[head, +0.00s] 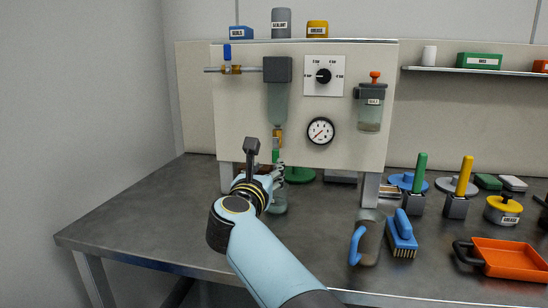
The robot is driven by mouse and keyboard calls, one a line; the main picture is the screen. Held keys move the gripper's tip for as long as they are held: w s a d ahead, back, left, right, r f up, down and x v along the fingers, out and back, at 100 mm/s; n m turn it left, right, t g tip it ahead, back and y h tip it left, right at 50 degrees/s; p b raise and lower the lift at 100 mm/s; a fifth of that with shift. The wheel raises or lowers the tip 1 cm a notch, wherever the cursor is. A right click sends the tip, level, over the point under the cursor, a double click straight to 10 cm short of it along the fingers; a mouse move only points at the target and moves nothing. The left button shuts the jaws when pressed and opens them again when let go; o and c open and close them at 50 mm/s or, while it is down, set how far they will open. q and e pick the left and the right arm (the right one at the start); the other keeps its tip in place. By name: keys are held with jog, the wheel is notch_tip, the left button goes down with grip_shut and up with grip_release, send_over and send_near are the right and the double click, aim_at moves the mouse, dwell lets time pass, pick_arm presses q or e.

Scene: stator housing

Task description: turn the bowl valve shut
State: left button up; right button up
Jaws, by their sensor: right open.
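The bowl valve shows as a small brass fitting (277,132) under the clear bowl (277,102) that hangs from a dark grey block. A green lever (275,156) points down below the brass fitting. My right gripper (279,172) is open, just below and beside the lever's lower end. I cannot tell whether its fingers touch the lever; the gripper is small and partly hidden by its own wrist. A clear jar (278,204) stands on the bench below the valve, partly behind my gripper. My left gripper is out of view.
The upright panel (230,110) carries a blue-handled valve (227,53), a knob (323,76), a gauge (320,130) and a second bowl (370,112). A green round object (299,174) sits behind the gripper. The bench's left is clear.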

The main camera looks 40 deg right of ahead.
aim_at(275, 156)
jog(key=x, duration=0.8)
jog(key=shift+w+d, duration=0.3)
grip_shut()
